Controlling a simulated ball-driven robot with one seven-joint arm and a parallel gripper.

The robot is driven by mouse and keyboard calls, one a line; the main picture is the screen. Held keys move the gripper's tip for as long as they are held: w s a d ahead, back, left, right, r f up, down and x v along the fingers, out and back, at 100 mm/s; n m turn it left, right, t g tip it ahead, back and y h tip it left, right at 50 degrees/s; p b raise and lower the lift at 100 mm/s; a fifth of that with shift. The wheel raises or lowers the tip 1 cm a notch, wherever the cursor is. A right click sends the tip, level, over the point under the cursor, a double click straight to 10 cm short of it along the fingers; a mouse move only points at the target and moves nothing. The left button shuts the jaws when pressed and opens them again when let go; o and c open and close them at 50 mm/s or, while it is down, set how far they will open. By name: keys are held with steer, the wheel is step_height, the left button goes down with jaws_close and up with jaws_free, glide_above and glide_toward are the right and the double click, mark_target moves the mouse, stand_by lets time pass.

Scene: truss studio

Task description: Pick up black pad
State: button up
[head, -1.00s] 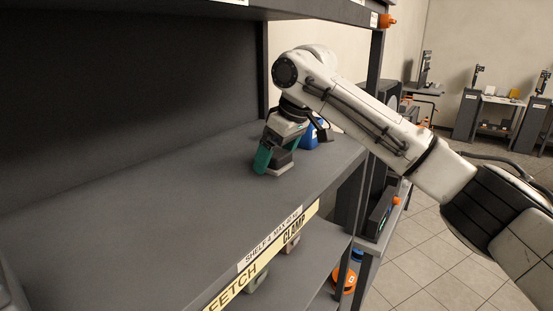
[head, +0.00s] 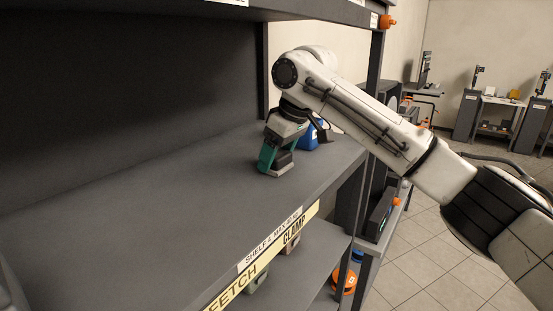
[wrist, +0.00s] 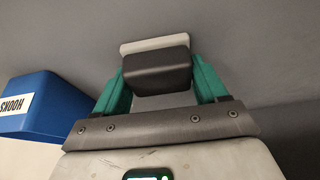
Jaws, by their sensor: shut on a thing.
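The black pad (wrist: 157,72) is a dark block with rounded edges, with a light grey slab (wrist: 153,44) along its far side in the wrist view. In the head view the pad (head: 283,158) is low at the shelf surface, with the light grey part (head: 280,171) beneath it. My gripper (wrist: 158,76) is shut on the pad, with one teal finger against each side. In the head view my gripper (head: 277,158) points down at the shelf, and its fingers partly hide the pad. I cannot tell whether the pad touches the shelf.
A blue bin (wrist: 28,105) with a white label stands to the left in the wrist view; it shows behind my gripper in the head view (head: 309,139). The grey shelf (head: 150,200) is bare to the left. An upper shelf (head: 300,20) and a post (head: 373,90) are close to my arm.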

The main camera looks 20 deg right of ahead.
steer(key=shift+r, duration=0.1)
steer(key=shift+r, duration=0.2)
steer(key=s+d+b, duration=0.5)
steer(key=s+d, duration=0.5)
steer(key=s, duration=0.4)
steer(key=shift+s+d+r+b, duration=0.3)
steer(key=shift+r+b, duration=0.1)
steer(key=shift+r, duration=0.05)
